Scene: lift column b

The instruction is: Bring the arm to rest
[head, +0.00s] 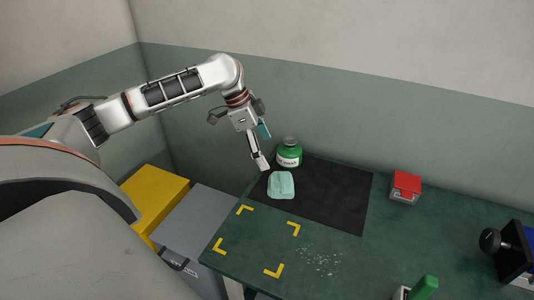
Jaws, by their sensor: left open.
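My left arm reaches in from the left in the head view, bent at a raised elbow. Its gripper (261,146) points downward above the back left part of the green table (250,250). It is open, and nothing shows between its fingers. A folded mint-green cloth (281,185) lies on the black mat (335,195), a little below the gripper in the picture. A green and white jar (289,153) stands close to the right of the gripper. My right gripper is not in view.
A red-topped box (405,188) stands right of the mat. A blue and black device (515,253) and a green-handled item (422,288) are at the right and front. Yellow corner marks (294,229) frame clear table; pale specks (320,262) lie beside it. Yellow (155,198) and grey boxes (195,225) stand left.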

